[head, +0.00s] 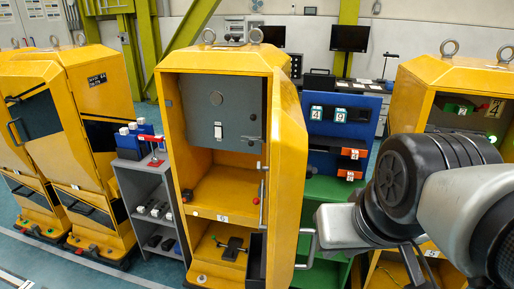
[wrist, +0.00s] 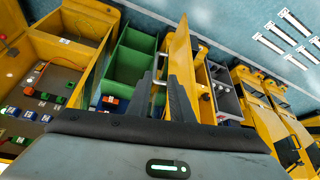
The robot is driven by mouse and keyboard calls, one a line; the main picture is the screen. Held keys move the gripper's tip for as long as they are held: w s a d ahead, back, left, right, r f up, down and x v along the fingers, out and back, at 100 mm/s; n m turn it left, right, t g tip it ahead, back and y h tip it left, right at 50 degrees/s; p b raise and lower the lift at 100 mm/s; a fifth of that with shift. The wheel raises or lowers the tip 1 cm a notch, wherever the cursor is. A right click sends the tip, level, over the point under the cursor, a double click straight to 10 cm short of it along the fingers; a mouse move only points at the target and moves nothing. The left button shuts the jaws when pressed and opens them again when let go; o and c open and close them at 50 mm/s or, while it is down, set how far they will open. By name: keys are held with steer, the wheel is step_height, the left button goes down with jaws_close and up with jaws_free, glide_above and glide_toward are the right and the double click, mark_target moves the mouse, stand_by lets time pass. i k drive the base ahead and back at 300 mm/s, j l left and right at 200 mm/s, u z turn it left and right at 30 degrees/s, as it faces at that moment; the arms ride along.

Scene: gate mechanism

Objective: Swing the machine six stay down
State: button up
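The open yellow machine (head: 288,150) stands in the middle of the head view; its small number plate (head: 222,218) is too small to read surely. A thin upright rod with a red end (head: 256,200) is at the right side of its opening; I cannot tell whether this is the stay. A metal U-shaped handle (head: 310,247) is on the machine's right side. In the wrist view my gripper's dark fingers (wrist: 170,90) reach toward a yellow panel seen nearly edge-on (wrist: 178,50), close beside a metal handle (wrist: 161,64). Contact and finger gap are unclear.
Other yellow machines (head: 88,120) stand at left and right. My arm fills the right of the head view.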

mark_target(256, 201)
steer(key=j+u, duration=0.1)
steer(key=j, duration=0.7)
steer(key=i+j+u, duration=0.45)
steer(key=j, duration=0.25)
steer(key=k, duration=0.05)
